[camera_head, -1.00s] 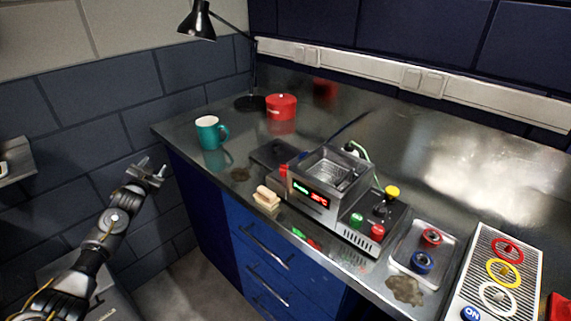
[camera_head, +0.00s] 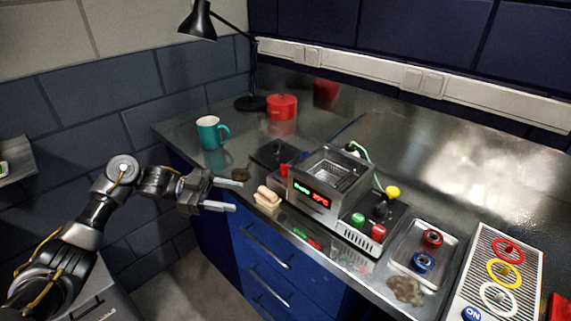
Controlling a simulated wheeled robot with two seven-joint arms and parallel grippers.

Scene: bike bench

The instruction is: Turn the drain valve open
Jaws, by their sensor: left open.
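A metal bench machine (camera_head: 312,200) with an open basin (camera_head: 340,172) and a lit red and green display stands on the steel bench. A yellow knob (camera_head: 392,192) sits at its right rear, a red part (camera_head: 284,170) on its left side, and green (camera_head: 358,218) and red (camera_head: 378,231) buttons on its right front. I cannot tell for sure which part is the drain valve. My left gripper (camera_head: 238,196) is open and empty, left of the machine, its fingers pointing right towards the wooden-handled brush and apart from the machine. My right gripper is not in view.
A brush-like tan block (camera_head: 267,197) lies between my left gripper and the machine. A teal mug (camera_head: 211,133), red pot (camera_head: 282,106) and black lamp (camera_head: 251,75) stand behind. A tray (camera_head: 425,248) with red and blue rings and a striped panel (camera_head: 500,275) lie right.

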